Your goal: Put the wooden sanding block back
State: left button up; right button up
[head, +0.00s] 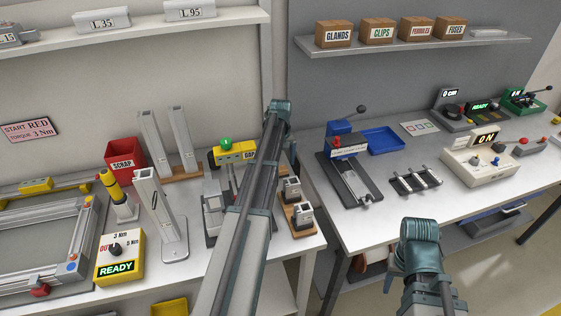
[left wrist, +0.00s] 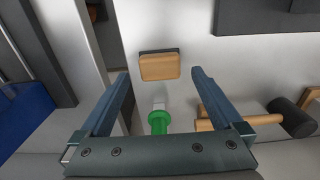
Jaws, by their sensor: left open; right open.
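In the left wrist view, a small tan wooden block with a dark edge, which looks like the sanding block (left wrist: 159,67), lies flat on a pale surface. My left gripper (left wrist: 160,72) is open, with its two fingers pointing toward the block. The block appears between and beyond the fingertips, and nothing is held. I cannot tell the height above the surface. I cannot pick out the block in the head view. My left arm crosses the middle of the head view, and its fingers do not show there. My right gripper's fingers are not in view.
In the left wrist view, a green-ended item (left wrist: 158,122) lies between the fingers. A mallet (left wrist: 292,118) with a wooden handle is at the right, and a blue bin (left wrist: 24,115) at the left. In the head view, a blue tray (head: 385,141) stands on the right bench.

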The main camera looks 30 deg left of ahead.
aim_at(281, 168)
pick_arm(q)
notch_tip(281, 168, up, 8)
jog(key=p, duration=0.7)
jog(key=s+d+m, duration=0.3)
jog(key=s+d, duration=0.1)
jog(key=d, duration=0.7)
jog(key=s+d+m, duration=0.2)
jog(key=s+d, duration=0.2)
jog(key=d, duration=0.6)
jog(key=s+d+m+y, duration=0.1)
jog(key=s+d+m, duration=0.7)
jog(key=s+d, duration=0.9)
jog(key=shift+s+d, duration=0.25)
jog(key=shift+s, duration=0.1)
jog(key=shift+r, duration=0.1)
